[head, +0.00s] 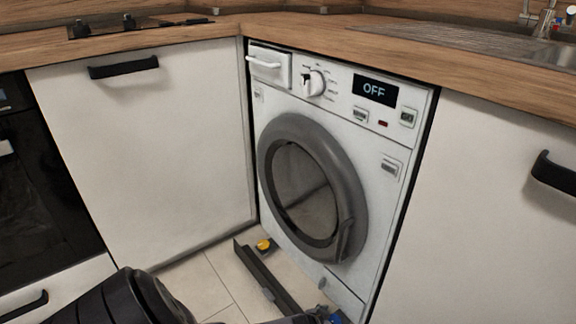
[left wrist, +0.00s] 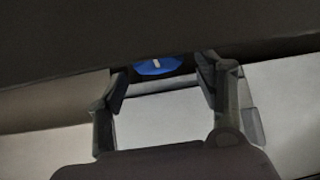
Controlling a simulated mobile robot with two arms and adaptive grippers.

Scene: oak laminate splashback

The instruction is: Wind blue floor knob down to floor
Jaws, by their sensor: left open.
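The blue floor knob (left wrist: 158,66) shows in the left wrist view as a blue disc with a short white mark, under a dark edge. It also shows at the bottom edge of the head view (head: 336,318), mostly cut off. My left gripper (left wrist: 163,80) is open, with one finger on each side of the knob and the knob apparently just beyond the fingertips. I cannot tell whether the fingers touch it. In the head view the left gripper (head: 312,316) is partly visible beside the knob. My right gripper is in neither view.
The white washing machine (head: 375,140) stands between cabinets, its display reading OFF and its round door shut. A yellow knob (head: 264,245) is near its far foot. A long dark strip (head: 266,279) runs along the tiled floor in front. Bare tiles (head: 200,283) lie left.

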